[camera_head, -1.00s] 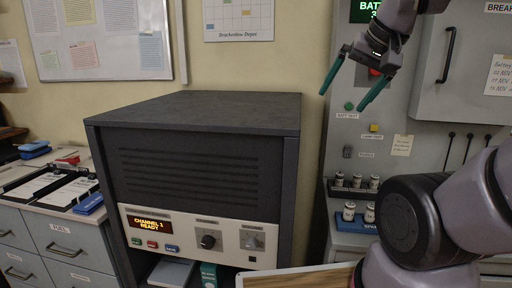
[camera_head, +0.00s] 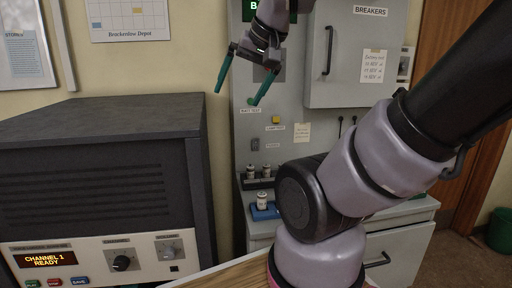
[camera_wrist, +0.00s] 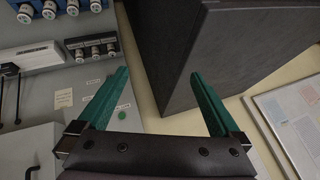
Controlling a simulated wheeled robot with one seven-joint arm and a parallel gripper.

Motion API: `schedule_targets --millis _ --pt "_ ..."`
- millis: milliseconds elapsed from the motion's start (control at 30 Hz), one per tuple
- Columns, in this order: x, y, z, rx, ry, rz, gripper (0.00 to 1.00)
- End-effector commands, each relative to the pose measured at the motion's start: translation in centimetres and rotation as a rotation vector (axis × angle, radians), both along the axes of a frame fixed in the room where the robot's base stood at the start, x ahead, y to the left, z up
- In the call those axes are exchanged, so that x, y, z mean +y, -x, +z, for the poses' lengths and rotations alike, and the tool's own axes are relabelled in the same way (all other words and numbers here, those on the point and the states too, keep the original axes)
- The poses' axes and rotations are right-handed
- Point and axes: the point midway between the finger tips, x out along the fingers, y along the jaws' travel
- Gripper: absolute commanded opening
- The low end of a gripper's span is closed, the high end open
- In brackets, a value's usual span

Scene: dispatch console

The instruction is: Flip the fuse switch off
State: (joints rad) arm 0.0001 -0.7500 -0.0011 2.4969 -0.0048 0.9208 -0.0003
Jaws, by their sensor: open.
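The fuse switch (camera_head: 255,144) is a small dark toggle on the grey panel (camera_head: 240,125) in the head view, beside a label that seems to read FUSES. It is too small to tell its position. My gripper (camera_head: 236,97) is open and empty, in front of the panel, above and left of the switch and apart from it. In the wrist view my gripper (camera_wrist: 165,88) shows two spread green fingers with nothing between them. The switch is not clearly visible there; the left finger may cover it.
A yellow button (camera_head: 276,119) is above the switch, and a green button (camera_wrist: 122,115) is by the left finger. Fuses stand in racks below (camera_head: 258,182). The breaker cabinet (camera_head: 350,85) is to the right. A dark console (camera_head: 110,160) is at left, close to the right finger in the wrist view.

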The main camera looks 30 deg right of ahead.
Motion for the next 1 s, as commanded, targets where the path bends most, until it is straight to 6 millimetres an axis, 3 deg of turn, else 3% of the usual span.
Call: schedule_targets --millis 33,267,567,800,1000 --pt "0.0 0.0 0.0 0.0 0.0 0.0 0.89" --pt "-1.0 -2.0 -0.4 0.004 0.106 0.064 0.01" --pt "-6.0 -10.2 -3.4 0.053 0.519 0.427 0.0" --pt "-11.0 -16.6 -7.8 0.112 0.783 0.811 0.0" --pt "-15.0 -20.7 -12.2 0.127 0.93 1.127 0.0"
